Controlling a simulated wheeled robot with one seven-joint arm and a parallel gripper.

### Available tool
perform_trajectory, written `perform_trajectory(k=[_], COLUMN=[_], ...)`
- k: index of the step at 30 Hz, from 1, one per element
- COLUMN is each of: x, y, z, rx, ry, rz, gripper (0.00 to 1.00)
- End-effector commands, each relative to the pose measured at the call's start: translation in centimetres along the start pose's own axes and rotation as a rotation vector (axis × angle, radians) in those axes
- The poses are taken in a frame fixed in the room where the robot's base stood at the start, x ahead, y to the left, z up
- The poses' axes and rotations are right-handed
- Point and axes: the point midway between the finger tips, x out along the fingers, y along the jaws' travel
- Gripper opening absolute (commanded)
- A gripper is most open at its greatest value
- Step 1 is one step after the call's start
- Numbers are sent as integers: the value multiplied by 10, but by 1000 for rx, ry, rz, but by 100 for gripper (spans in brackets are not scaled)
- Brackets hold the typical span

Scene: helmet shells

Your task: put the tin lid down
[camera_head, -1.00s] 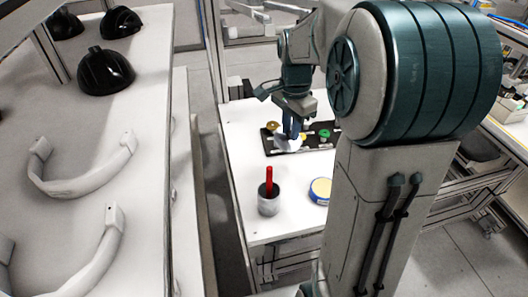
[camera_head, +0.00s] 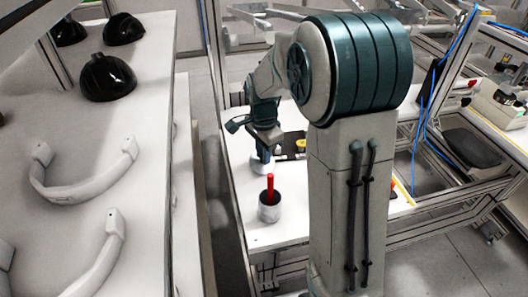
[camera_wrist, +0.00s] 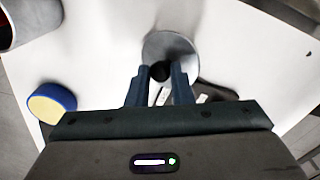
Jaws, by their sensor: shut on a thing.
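The tin lid is a grey metal disc with a black knob; it shows in the wrist view (camera_wrist: 178,45) between and beyond my fingertips. My gripper (camera_wrist: 160,78) is shut on the knob. In the head view my gripper (camera_head: 262,150) is over the white table, left of the black tray, with the lid (camera_head: 259,165) partly seen below it. I cannot tell whether the lid touches the table or hangs just above it.
A grey cup (camera_head: 269,211) with a red upright thing stands close in front of the lid. The black tray (camera_wrist: 215,93) is mostly hidden by my arm and gripper. White table surface (camera_head: 237,181) shows left of the lid. Helmet shells (camera_head: 107,80) lie on the left bench.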

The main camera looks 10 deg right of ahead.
Motion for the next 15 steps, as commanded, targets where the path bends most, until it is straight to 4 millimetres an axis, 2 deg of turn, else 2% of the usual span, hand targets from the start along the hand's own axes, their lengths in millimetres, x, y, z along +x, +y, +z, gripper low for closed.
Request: perform_trajectory(k=[5, 6, 8, 15], x=[4, 3, 3, 3], y=[0, 0, 0, 0], z=[0, 0, 0, 0], rx=[0, 0, 0, 0], ry=[0, 0, 0, 0], rz=[1, 0, 0, 0], gripper=[0, 28, 42, 42])
